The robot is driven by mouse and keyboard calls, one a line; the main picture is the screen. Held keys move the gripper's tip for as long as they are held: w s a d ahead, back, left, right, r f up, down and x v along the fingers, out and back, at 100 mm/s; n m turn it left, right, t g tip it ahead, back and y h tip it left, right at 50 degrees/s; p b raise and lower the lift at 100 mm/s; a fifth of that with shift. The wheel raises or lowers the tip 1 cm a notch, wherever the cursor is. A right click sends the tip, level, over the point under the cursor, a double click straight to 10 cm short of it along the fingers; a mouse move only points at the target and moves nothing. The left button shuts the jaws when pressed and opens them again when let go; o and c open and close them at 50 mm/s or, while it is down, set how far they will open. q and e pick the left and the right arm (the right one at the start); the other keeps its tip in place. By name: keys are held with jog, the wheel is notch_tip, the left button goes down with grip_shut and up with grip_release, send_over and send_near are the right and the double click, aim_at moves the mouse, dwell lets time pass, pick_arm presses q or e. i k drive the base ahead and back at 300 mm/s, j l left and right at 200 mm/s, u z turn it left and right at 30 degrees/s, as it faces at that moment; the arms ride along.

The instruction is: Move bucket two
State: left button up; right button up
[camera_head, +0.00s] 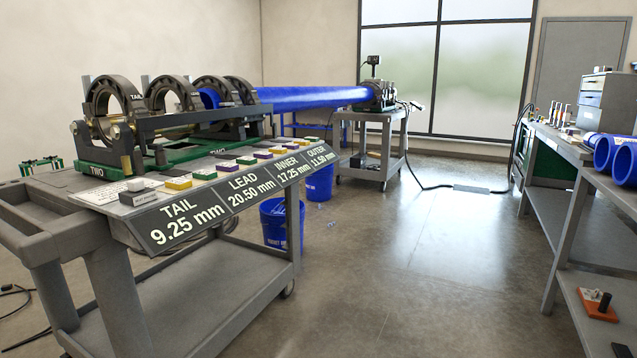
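A blue bucket (272,226) stands on the floor just behind the right end of the near cart, partly hidden by the cart's leg. It has small white lettering near its base that is too small to read surely. A second blue bucket (321,184) stands on the floor farther back, its left side hidden by the cart. I cannot tell which of them is bucket two. Neither of my grippers is in view.
The near grey cart (222,292) carries a clamp machine (118,140) holding a long blue pipe (305,98). The pipe reaches a far cart (372,117). A cable (425,176) crosses the floor. A workbench (560,150) stands right. The middle floor (400,260) is clear.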

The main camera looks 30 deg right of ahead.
aim_at(317, 184)
jog(key=i+l+z, duration=0.25)
jog(key=z, duration=0.15)
jog(key=i+l+z, duration=0.55)
jog(key=z, duration=0.2)
jog(key=i+z, duration=0.4)
jog(key=i+l+z, duration=0.1)
jog(key=i+z, duration=0.4)
jog(key=i, duration=0.75)
jog(key=i+u, duration=0.1)
jog(key=i, duration=0.55)
jog(key=i+u, duration=0.15)
jog(key=i, duration=0.45)
jog(key=i+u, duration=0.1)
jog(key=i, duration=0.55)
jog(key=i+l+u, duration=0.15)
jog(key=i, duration=0.45)
jog(key=i+l+z, duration=0.15)
jog(key=i, duration=0.7)
jog(key=i+z, duration=0.15)
jog(key=i, duration=0.75)
jog(key=i+j+z, duration=0.2)
jog(key=i, duration=5.85)
jog(key=i+u, duration=0.1)
jog(key=i, duration=0.95)
jog(key=i+l+u, duration=0.15)
jog(key=i, duration=0.9)
